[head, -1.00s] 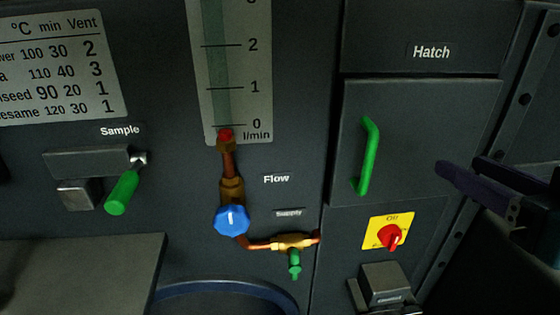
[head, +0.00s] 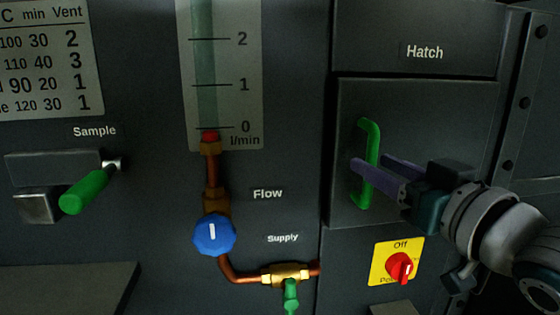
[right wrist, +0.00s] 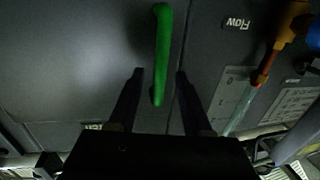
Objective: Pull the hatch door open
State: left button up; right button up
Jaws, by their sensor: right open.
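The hatch door (head: 345,110) is a dark grey square panel at the right of the head view, under the label "Hatch". It sits flush and closed in its frame. Its green vertical bar handle (head: 374,132) also shows in the right wrist view (right wrist: 162,50). My right gripper (head: 364,170) is open at the handle's lower half. In the right wrist view its two fingers (right wrist: 158,75) stand on either side of the handle's line, with gaps on both sides. I cannot tell whether the handle is fully between the fingertips. My left gripper is not in view.
Below the hatch is a yellow plate with a red switch (head: 401,267). Left of it are a blue flow knob (head: 213,235), copper pipe, a green supply lever (head: 291,293) and a green sample handle (head: 85,190). A grey ledge (head: 60,285) juts out at lower left.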

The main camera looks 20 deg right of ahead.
jog(key=shift+w, duration=1.15)
grip_shut()
dwell(0.6)
